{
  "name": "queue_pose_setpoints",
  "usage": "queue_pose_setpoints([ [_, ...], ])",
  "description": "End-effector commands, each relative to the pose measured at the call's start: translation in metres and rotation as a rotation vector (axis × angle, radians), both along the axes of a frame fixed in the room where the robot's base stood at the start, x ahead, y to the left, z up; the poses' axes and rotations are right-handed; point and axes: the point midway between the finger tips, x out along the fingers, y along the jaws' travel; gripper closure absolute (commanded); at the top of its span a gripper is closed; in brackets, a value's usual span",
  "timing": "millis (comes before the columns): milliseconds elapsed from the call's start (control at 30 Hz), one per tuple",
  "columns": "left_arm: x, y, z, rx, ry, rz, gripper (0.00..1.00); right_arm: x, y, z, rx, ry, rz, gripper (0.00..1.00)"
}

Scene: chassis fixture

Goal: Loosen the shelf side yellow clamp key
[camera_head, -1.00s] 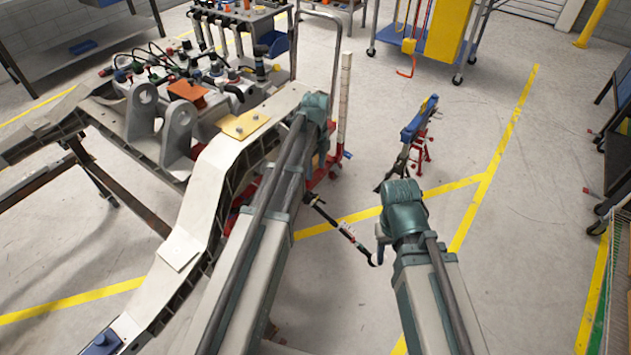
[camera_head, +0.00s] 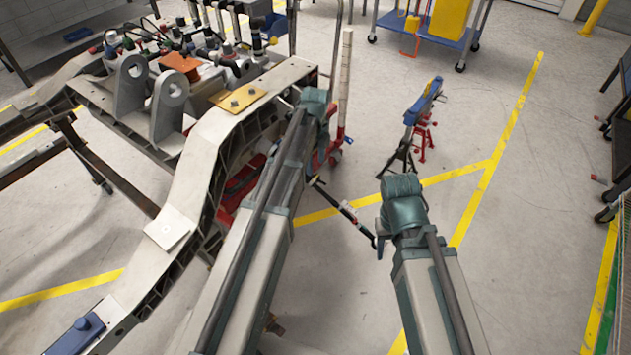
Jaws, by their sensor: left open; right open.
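A flat yellow plate (camera_head: 238,98) lies on top of the grey chassis frame (camera_head: 205,150). Small parts show on the plate, but I cannot make out a clamp key there. My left arm runs up from the bottom middle, and its teal joint stands just right of the yellow plate in the picture. My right arm stands to its right over open floor. A thin dark rod with white and red bands shows between the two arms; I cannot tell what it belongs to. I cannot make out either gripper's fingers.
A blue block with a round knob (camera_head: 84,325) sits on the frame at the lower left. Hoses and fittings (camera_head: 150,40) crowd the upper left. A blue-topped stand (camera_head: 422,102) and a blue cart (camera_head: 425,30) stand beyond.

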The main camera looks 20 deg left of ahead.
Motion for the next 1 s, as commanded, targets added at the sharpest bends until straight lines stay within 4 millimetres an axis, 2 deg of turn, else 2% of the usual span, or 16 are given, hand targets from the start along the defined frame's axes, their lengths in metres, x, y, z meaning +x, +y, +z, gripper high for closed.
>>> queue_pose_setpoints([
  [33, 0.0, 0.0, -0.015, 0.0, 0.0, 0.0, 0.35, 0.0, 0.0, -0.015, 0.0, 0.0, 0.0, 0.5],
  [300, 0.0, 0.0, -0.049, 0.0, 0.0, 0.0, 0.35, 0.0, 0.0, -0.048, 0.0, 0.0, 0.001, 0.5],
  [467, 0.0, 0.0, -0.055, 0.0, 0.0, 0.0, 0.35, 0.0, 0.0, -0.055, 0.0, 0.0, 0.0, 0.5],
  [733, 0.0, 0.0, -0.053, 0.0, 0.0, 0.0, 0.35, 0.0, 0.0, -0.054, 0.0, 0.0, 0.0, 0.5],
  [1000, 0.0, 0.0, -0.054, 0.0, 0.0, 0.0, 0.84, 0.0, 0.0, -0.054, 0.0, 0.0, 0.0, 0.5],
])
